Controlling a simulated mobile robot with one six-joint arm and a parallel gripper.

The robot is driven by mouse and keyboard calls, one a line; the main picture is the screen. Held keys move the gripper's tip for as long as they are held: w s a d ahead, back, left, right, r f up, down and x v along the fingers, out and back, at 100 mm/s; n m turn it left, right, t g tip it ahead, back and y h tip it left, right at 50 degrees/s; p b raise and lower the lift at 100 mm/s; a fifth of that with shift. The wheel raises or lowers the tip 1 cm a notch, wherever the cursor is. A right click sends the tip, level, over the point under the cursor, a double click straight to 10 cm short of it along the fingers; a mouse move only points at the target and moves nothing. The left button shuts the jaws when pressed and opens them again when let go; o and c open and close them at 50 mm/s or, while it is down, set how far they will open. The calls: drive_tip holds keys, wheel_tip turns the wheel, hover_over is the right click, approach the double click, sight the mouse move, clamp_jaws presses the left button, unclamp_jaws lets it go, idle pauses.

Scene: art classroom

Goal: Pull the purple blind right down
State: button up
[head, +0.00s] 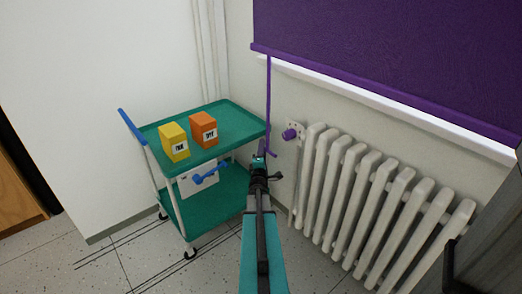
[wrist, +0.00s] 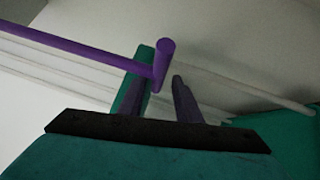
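The purple blind (head: 400,45) covers the upper right, its bottom bar (head: 390,95) just above the white sill. My gripper (head: 259,160) is at the cord's lower end, seen from behind in the head view. In the wrist view my gripper (wrist: 165,85) has its fingers apart, with a purple rod-like piece (wrist: 162,62) crossing the left finger and ending at the gap. I cannot tell whether it touches either finger.
A green trolley (head: 220,112) with a yellow box (head: 174,143), an orange box (head: 203,128) and a blue handle stands left of my arm. A white radiator (head: 370,195) stands right of it. A purple knob (head: 290,134) sits on the wall near the radiator. Open floor (head: 110,260) lies at lower left.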

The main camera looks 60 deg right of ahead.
drive_tip(key=p+v, duration=0.1)
drive_tip(key=v, duration=1.2)
drive_tip(key=shift+f, duration=0.15)
idle(0.5)
drive_tip(key=w+a+f+m+y+p, duration=0.1)
drive_tip(key=w+a+f+y+p, duration=0.45)
drive_tip(key=a, duration=0.65)
drive_tip(key=w+a+f+y+p, duration=0.2)
drive_tip(key=w+a+f+y, duration=0.5)
drive_tip(key=a, duration=0.4)
drive_tip(key=a+f+m+g+y+p, duration=0.1)
drive_tip(key=a+f+g+y+p, duration=0.3)
drive_tip(key=a, duration=0.7)
drive_tip(key=s+a+f+m+g+y+p, duration=0.1)
drive_tip(key=s+a+f+g+p, duration=0.1)
drive_tip(key=s+a, duration=0.55)
drive_tip(key=s+a+f+m+g+p, duration=0.15)
drive_tip(key=s+a, duration=0.25)
drive_tip(key=a, duration=0.6)
drive_tip(key=s+a+r+m+g+p, duration=0.1)
drive_tip(key=s+a+r+g+p, duration=0.1)
drive_tip(key=s, duration=0.5)
drive_tip(key=s+a+r+m+g+p, duration=0.1)
drive_tip(key=s+a+r+g+p, duration=0.1)
drive_tip(key=s+a, duration=0.4)
drive_tip(key=s+r+g, duration=0.1)
drive_tip(key=g, duration=0.1)
drive_tip(key=shift+g+p, duration=0.35)
